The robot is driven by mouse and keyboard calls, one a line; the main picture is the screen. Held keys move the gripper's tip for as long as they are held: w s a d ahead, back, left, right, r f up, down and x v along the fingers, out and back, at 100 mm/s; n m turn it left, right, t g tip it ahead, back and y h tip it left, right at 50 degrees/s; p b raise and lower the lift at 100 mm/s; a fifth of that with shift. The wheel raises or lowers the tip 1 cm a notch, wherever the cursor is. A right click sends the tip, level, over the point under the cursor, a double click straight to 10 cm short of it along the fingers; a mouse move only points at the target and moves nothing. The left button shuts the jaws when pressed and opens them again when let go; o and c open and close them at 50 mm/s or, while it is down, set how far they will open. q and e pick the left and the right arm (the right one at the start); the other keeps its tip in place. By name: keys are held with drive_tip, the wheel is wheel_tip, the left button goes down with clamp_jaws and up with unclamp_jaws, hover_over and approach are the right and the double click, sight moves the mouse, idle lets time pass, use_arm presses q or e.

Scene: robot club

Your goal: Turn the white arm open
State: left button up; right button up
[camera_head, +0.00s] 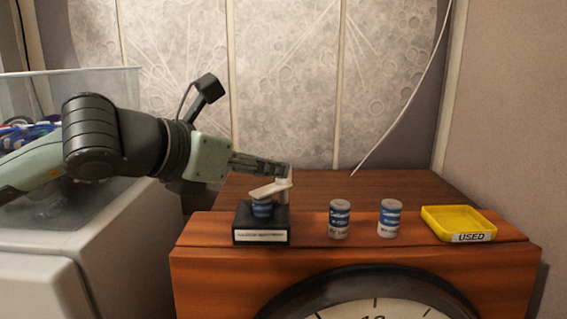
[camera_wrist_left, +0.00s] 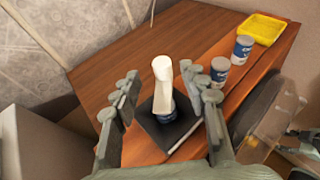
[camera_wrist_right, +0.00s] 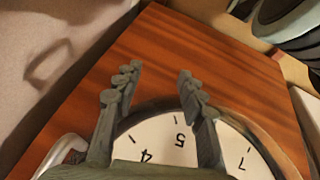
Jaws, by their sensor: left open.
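The white arm (camera_head: 268,188) reaches over the top of a blue can (camera_head: 262,207) on a black base (camera_head: 262,221) with a white label. It also shows in the left wrist view (camera_wrist_left: 162,70), pale and elongated above the base. My left gripper (camera_head: 286,171) is level with the white arm at its far end. In the left wrist view its fingers (camera_wrist_left: 160,90) are spread, one on either side of the white arm, with gaps visible. My right gripper (camera_wrist_right: 158,76) is open and empty above the clock face, away from the white arm; the head view does not show it.
Two blue-and-white cans, one (camera_head: 339,219) nearer and one (camera_head: 389,218) to its right, stand right of the base. A yellow tray (camera_head: 455,218) marked USED is farther right. All stand on a wooden top (camera_head: 330,190) above a clock face (camera_head: 375,310). A clear bin (camera_head: 100,85) is at left.

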use_arm(q)
drive_tip(key=x, duration=0.6)
drive_tip(key=shift+d+p, duration=0.1)
drive_tip(key=shift+p, duration=0.3)
use_arm(e)
drive_tip(key=shift+a+x, duration=0.2)
drive_tip(key=shift+x, duration=0.95)
use_arm(q)
drive_tip(key=shift+c, duration=0.2)
use_arm(e)
drive_tip(key=shift+a, duration=0.1)
use_arm(q)
clamp_jaws()
